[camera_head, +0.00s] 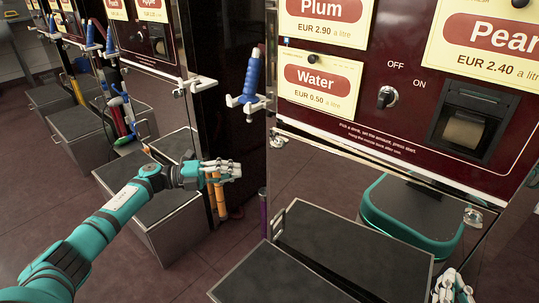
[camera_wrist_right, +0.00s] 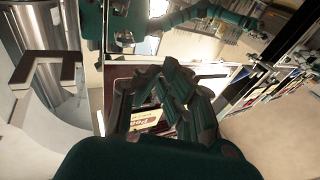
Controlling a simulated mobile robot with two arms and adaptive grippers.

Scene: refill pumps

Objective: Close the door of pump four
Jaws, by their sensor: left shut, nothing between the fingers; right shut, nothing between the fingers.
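The nearest pump (camera_head: 395,125) is dark red with Plum, Water and Pear labels. No number shows on it, so I cannot tell whether it is pump four. Its lower front is a shiny, reflective panel (camera_head: 325,185). A small bar handle (camera_head: 278,222) stands near its left end. I cannot tell clearly which part is the door or how far it is open. My left gripper (camera_head: 232,171) is shut and empty, left of this panel. My right gripper (camera_head: 458,292) is shut and empty at the lower right edge; its fingers fill the middle of the right wrist view (camera_wrist_right: 168,95).
A dark-topped box (camera_head: 355,245) and another dark top (camera_head: 280,280) stand low before the pump. More dark-topped boxes (camera_head: 165,190) stand along the row at left. A blue nozzle (camera_head: 250,82) hangs beside the pump. The floor at lower left (camera_head: 45,195) is free.

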